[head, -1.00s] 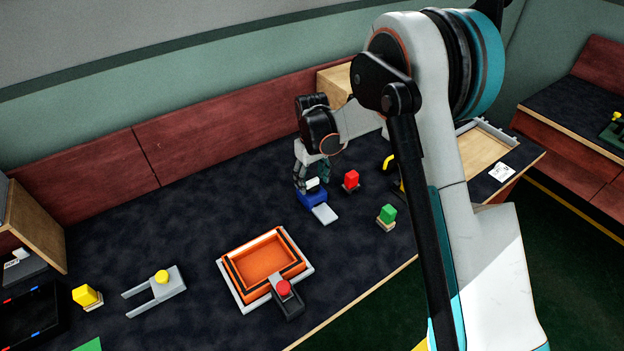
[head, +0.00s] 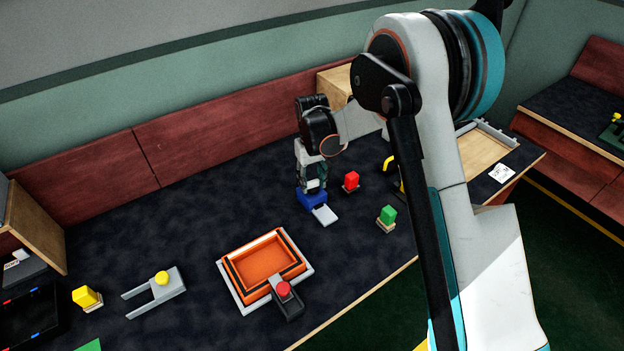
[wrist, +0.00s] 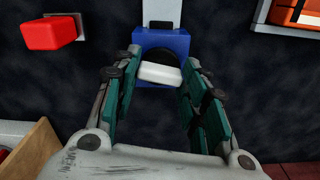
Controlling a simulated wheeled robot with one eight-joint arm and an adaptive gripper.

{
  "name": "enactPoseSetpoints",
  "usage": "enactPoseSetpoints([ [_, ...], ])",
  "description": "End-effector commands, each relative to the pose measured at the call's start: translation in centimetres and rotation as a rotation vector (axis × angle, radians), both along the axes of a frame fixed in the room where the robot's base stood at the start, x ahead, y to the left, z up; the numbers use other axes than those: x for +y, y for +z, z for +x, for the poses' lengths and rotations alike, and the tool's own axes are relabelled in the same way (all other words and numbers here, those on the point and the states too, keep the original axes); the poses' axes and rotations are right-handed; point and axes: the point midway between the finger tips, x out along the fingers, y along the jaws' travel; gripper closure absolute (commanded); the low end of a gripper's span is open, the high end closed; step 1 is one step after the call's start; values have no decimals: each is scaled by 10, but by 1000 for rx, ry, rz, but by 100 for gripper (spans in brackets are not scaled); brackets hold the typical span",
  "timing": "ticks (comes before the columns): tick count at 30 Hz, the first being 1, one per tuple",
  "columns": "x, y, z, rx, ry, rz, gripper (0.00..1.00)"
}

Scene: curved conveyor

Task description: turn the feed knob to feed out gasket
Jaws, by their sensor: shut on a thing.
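A blue feeder box (head: 312,201) stands on the dark table with a pale outlet plate (head: 325,214) at its front. In the wrist view the feeder box (wrist: 150,42) carries a white bar-shaped knob (wrist: 160,73) with a dark round part behind it. My gripper (head: 312,184) points down over the box. In the wrist view its two teal-padded fingers (wrist: 158,72) stand on either side of the knob and are shut on it. The outlet plate looks bare in the head view. I see no gasket that I can make out.
A red block (head: 351,179) and a green block (head: 388,214) stand to the right of the feeder. An orange tray (head: 268,264) with a red button (head: 283,288) lies in front. A grey fork-shaped fixture (head: 160,287) and a yellow block (head: 84,295) are at left.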

Motion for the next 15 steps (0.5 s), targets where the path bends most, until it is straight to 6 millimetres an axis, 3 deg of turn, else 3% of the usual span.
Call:
enactPoseSetpoints([
  [15, 0, 0, 0, 0, -482, 0, 84],
])
